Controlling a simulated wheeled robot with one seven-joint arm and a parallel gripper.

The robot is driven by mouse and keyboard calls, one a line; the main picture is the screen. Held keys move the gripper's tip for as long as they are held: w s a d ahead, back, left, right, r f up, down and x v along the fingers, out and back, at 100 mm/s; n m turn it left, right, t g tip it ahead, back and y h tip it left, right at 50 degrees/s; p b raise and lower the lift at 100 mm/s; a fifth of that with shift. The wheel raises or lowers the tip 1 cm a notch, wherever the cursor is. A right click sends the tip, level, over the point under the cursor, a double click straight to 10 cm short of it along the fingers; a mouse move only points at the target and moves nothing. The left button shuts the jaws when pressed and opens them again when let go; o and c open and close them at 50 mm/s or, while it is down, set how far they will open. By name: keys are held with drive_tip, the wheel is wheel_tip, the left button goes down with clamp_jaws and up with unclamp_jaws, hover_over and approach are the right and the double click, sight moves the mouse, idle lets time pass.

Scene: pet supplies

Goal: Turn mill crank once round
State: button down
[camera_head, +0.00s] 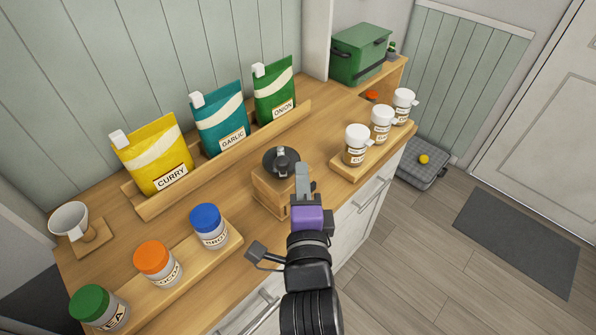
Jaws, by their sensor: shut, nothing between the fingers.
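The mill (268,190) stands near the front edge of the wooden counter, at the middle of the view. It has a square wooden body with a round dark metal top (272,162) and a knob-like part on it. The crank arm cannot be made out clearly. My gripper (303,170) reaches in from the bottom, with grey fingers and a purple body. Its fingers are shut and empty, at the right side of the mill's top. Whether they touch the mill cannot be told. My gripper hides part of the mill's right side.
Curry (155,150), garlic (219,115) and onion (275,90) pouches stand in a rack behind. Jars with green, orange and blue (206,218) lids sit front left. White-lidded jars (381,122) stand on a board at right.

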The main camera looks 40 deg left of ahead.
sight(286, 171)
drive_tip(key=shift+s+a, duration=0.2)
drive_tip(key=shift+a, duration=0.1)
drive_tip(key=shift+s+a+f+b, duration=0.1)
drive_tip(key=shift+s+f+b, duration=0.1)
drive_tip(key=shift+b, duration=0.9)
drive_tip(key=shift+s+r+m+t+h+b, duration=0.1)
drive_tip(key=shift+r+m+t+h+b, duration=0.05)
drive_tip(key=shift+m+t+h+b, duration=0.25)
drive_tip(key=shift+s+a+h+b, duration=0.2)
drive_tip(key=shift+h+b, duration=0.1)
drive_tip(key=shift+b, duration=0.9)
drive_tip(key=m+t+h+b, duration=0.1)
drive_tip(key=b, duration=0.2)
drive_tip(key=s+a+m+t+h+b, duration=0.1)
drive_tip(key=b, duration=0.3)
drive_tip(key=shift+s+a+f+h, duration=0.1)
drive_tip(key=shift+s+f+h, duration=0.1)
drive_tip(key=shift+h, duration=0.1)
drive_tip(key=a+b, duration=0.1)
drive_tip(key=b, duration=0.1)
drive_tip(key=s+b, duration=0.1)
drive_tip(key=b, duration=0.1)
drive_tip(key=shift+s+a+r, duration=0.2)
drive_tip(key=shift+a, duration=0.3)
drive_tip(key=shift+b, duration=0.3)
